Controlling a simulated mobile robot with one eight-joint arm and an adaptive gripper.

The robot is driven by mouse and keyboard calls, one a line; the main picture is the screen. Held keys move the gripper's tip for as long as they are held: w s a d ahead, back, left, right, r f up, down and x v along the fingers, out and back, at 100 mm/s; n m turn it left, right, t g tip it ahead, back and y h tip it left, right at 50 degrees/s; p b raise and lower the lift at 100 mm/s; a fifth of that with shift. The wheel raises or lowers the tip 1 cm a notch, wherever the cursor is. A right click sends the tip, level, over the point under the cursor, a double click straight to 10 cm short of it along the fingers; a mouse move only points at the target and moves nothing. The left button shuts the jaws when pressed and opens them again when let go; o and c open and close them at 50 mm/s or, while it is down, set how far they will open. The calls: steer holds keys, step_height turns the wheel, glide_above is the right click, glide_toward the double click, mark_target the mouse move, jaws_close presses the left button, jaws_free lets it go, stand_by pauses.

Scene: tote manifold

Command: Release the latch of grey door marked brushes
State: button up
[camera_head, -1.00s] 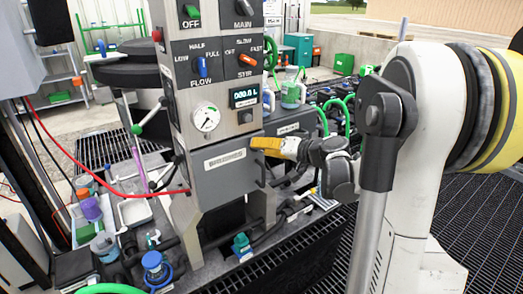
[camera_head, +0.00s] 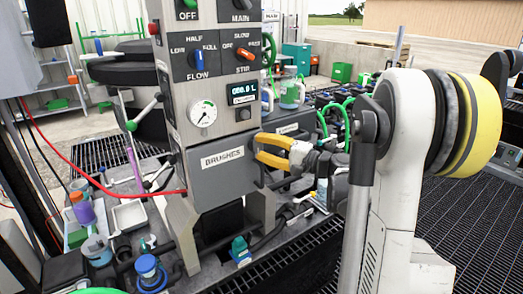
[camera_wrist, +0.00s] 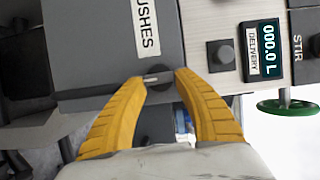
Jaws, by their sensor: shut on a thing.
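The grey door (camera_head: 215,181) marked BRUSHES is on the front of the grey column and looks closed. Its white label (camera_head: 222,157) is readable; in the wrist view the label (camera_wrist: 147,27) is partly cut off by the top edge. A dark round latch (camera_wrist: 160,76) with a pale bar sits at the door's edge. My gripper (camera_head: 262,149) is at the door's upper right edge. In the wrist view its yellow fingers (camera_wrist: 164,82) stand either side of the latch, with the tips shut on it.
Above the door are a pressure gauge (camera_head: 203,113), a delivery display (camera_head: 242,93) and a black button (camera_head: 243,114). A red hose (camera_head: 100,182) runs to the column's left side.

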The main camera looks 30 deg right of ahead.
steer(key=shift+m, duration=0.3)
stand_by(0.4)
steer(key=o, duration=1.2)
